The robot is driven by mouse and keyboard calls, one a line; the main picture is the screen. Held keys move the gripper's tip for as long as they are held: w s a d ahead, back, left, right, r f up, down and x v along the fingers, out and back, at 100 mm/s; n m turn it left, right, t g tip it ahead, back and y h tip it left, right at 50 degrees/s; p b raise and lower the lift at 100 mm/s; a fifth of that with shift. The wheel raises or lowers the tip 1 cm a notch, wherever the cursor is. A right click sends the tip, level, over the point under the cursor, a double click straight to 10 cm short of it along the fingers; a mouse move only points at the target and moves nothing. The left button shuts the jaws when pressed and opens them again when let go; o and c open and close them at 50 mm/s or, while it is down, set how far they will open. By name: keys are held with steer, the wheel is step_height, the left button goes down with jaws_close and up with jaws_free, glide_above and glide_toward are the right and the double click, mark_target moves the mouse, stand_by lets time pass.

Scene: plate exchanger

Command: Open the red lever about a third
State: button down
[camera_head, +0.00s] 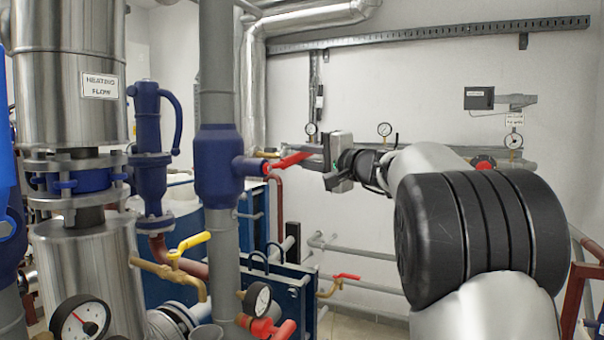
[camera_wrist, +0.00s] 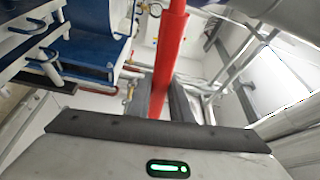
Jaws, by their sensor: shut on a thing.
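The red lever (camera_head: 288,162) sticks out to the right from the blue valve body (camera_head: 217,165) on the grey vertical pipe. Its outer end slopes up a little toward my gripper (camera_head: 315,160). In the wrist view the red lever (camera_wrist: 171,50) runs down from the top edge to between the two dark fingers of my gripper (camera_wrist: 168,100). My gripper is shut on the lever near its outer end. The fingers hide that end, and the valve body cannot be made out in the wrist view.
Another red handle (camera_head: 346,277) sits lower right. Steel piping (camera_head: 75,90) fills the left. Small gauges (camera_head: 384,129) line the wall behind my arm.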

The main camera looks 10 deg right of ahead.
steer(key=r+n+b, duration=0.2)
steer(key=b, duration=0.1)
steer(key=shift+s+a+r+y+b, duration=0.1)
steer(key=shift+s+a+y+b, duration=0.05)
steer(key=shift+s+y+b, duration=0.2)
steer(key=shift+s+a+r+n+t+y+b, duration=0.1)
steer(key=shift+s+a+r+n+t+b, duration=0.05)
steer(key=shift+r+n+b, duration=0.35)
steer(key=shift+s+a+r+n+t+y+b, duration=0.1)
steer(key=shift+r+n+t+y+b, duration=0.1)
steer(key=shift+r+n+b, duration=0.25)
steer(key=shift+s+a+r+n+t+y+b, duration=0.15)
steer(key=shift+r+n+b, duration=0.2)
steer(key=shift+r, duration=0.3)
steer(key=c, duration=1.7)
jaws_free()
steer(key=shift+o, duration=0.6)
steer(key=shift+f, duration=0.1)
